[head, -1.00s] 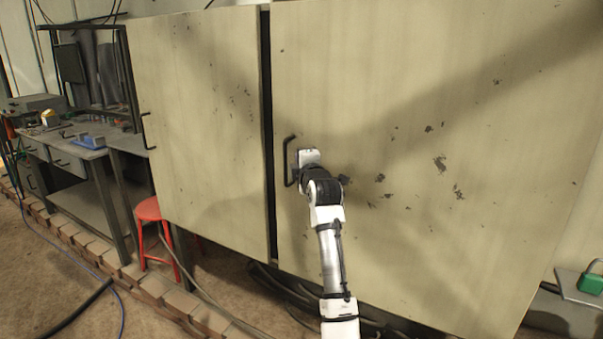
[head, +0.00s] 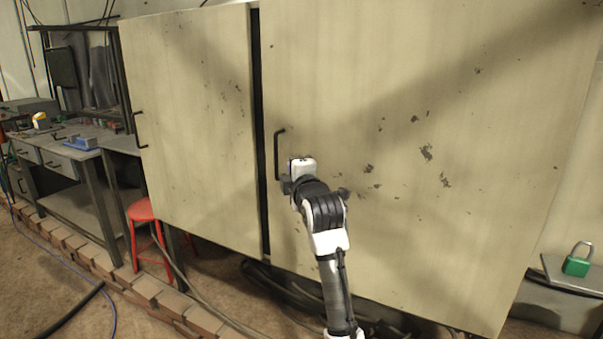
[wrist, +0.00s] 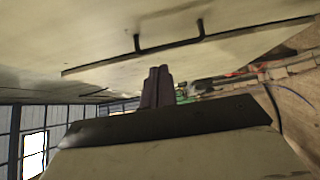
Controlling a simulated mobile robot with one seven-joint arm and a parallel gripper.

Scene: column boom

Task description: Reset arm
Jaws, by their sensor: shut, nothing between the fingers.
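My gripper shows in the wrist view (wrist: 158,88) as two dark fingers pressed together, with nothing between them. In the head view my white and black arm reaches up from the bottom and its end is in front of the right cabinet door (head: 400,110). The fingertips are hidden behind the wrist there. The door's black handle (head: 277,155) is just to the left of the arm's end. In the wrist view the handle (wrist: 168,43) is above the fingers, and a gap shows between them.
The left cabinet door (head: 190,120) has its own handle (head: 138,130). A dark gap separates the doors. A red stool (head: 148,225) and a workbench (head: 80,155) stand at left. A green padlock (head: 578,264) is at right. Cables lie under the cabinet.

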